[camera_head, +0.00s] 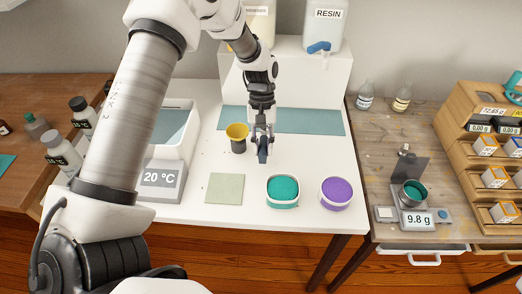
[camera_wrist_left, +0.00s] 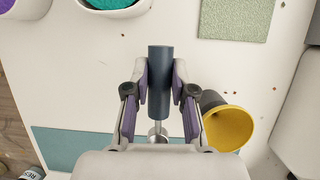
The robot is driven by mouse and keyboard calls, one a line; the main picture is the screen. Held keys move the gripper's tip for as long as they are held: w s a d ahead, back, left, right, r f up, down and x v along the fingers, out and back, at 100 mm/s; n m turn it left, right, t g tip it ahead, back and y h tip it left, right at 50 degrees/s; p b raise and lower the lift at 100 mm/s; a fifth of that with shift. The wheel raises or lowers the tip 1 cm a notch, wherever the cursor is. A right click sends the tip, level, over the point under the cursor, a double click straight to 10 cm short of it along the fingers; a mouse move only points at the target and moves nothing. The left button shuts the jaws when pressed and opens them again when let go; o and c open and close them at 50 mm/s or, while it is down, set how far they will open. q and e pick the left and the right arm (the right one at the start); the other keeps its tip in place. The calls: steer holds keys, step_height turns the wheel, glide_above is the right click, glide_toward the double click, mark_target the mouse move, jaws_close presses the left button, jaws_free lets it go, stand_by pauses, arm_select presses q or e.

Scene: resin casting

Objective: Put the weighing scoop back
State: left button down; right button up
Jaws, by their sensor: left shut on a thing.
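My left gripper (camera_head: 263,138) is shut on the dark blue handle of the weighing scoop (camera_head: 263,152), over the white table. My right gripper is not in view.
A teal tub (camera_head: 283,190) and a purple tub (camera_head: 337,193) stand at the table's front. A green mat (camera_head: 225,188) lies left of them. A scale (camera_head: 415,220) reading 9.8 g holds a metal cup. A resin container (camera_head: 325,25) stands on the white stand behind.

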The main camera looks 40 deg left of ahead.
mark_target(262, 135)
arm_select(q)
steer(key=shift+f, duration=1.9)
steer(key=c, duration=1)
jaws_free()
steer(key=shift+f, duration=0.15)
steer(key=shift+r, duration=0.25)
steer(key=b+v, duration=0.1)
steer(key=v, duration=1)
steer(key=shift+r, duration=0.25)
steer(key=shift+w+r, duration=0.1)
steer(key=shift+r, duration=0.1)
